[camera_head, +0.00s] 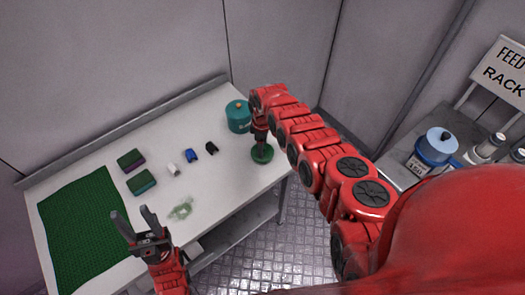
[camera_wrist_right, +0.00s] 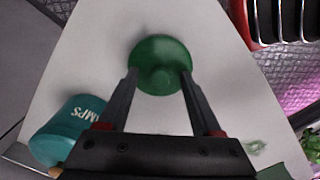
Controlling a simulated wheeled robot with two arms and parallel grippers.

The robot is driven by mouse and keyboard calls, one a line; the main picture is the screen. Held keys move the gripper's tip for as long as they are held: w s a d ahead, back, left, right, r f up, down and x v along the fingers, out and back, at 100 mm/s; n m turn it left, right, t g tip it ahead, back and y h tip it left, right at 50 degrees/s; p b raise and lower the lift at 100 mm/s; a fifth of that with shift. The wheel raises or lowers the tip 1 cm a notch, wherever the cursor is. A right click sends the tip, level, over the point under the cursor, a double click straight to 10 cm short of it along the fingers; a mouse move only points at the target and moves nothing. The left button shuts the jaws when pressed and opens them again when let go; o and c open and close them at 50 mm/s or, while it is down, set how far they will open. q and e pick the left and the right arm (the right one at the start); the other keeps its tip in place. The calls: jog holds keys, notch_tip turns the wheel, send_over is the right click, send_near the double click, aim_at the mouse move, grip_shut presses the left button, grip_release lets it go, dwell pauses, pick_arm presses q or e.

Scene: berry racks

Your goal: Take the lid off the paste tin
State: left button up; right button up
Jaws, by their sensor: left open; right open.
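A round green tin or lid (camera_head: 262,154) with a small raised centre sits near the right end of the white table; I take it for the paste tin. In the right wrist view the green piece (camera_wrist_right: 160,55) lies between and just past the fingertips. My right gripper (camera_wrist_right: 158,74) is open, one finger on either side of its near edge; I cannot tell if they touch it. In the head view the right gripper (camera_head: 261,138) is right above it and partly covers it. My left gripper (camera_head: 130,211) is open and empty at the table's front left.
A teal canister (camera_head: 238,117) stands close behind the right gripper. Black (camera_head: 211,148), blue (camera_head: 191,156) and white (camera_head: 173,170) small items, two green sponges (camera_head: 141,182) and a clear green-tinted item (camera_head: 181,208) lie mid-table. A green mat (camera_head: 82,235) covers the left end.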

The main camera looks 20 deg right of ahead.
grip_shut()
jog(key=shift+r, duration=0.15)
dwell(0.4)
